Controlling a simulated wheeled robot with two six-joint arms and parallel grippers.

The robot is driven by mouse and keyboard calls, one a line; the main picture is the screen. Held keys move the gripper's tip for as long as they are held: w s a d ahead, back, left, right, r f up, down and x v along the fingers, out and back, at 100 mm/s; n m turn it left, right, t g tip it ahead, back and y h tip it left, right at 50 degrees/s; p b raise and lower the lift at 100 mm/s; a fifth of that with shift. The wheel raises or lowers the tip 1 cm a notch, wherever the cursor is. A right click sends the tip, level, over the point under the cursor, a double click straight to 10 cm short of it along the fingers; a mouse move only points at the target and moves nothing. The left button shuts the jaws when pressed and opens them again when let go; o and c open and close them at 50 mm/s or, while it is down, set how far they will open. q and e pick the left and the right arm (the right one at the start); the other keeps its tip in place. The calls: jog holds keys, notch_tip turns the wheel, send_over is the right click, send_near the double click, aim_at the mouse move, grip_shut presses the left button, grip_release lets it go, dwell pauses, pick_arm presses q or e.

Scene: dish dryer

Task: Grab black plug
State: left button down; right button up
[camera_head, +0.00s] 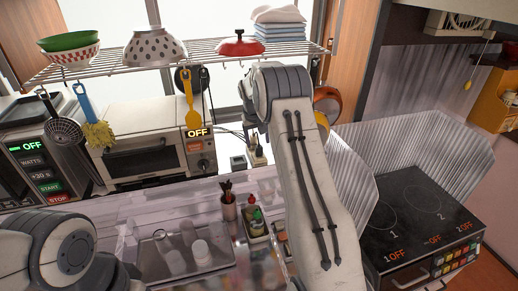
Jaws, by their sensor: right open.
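My right arm reaches up through the middle of the view to the back wall. Its gripper (253,133) is open, beside the sockets and just above a small dark plug (257,152). The plug sits at a pale socket (258,160) at the back of the counter and looks black, but it is small and partly hidden. I cannot tell whether the fingers touch it. My left arm shows at the lower left, with its gripper out of view.
A toaster oven (140,150) marked OFF and a microwave (40,160) stand left. A wire rack (200,52) with bowls, a red lid and towels hangs above. A cooktop (420,220) with a corrugated metal guard (400,140) stands right. Bottles and a tray (185,250) occupy the front counter.

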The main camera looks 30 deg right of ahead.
aim_at(259, 152)
jog(key=shift+p+x, duration=0.4)
jog(key=shift+x, duration=1.05)
grip_shut()
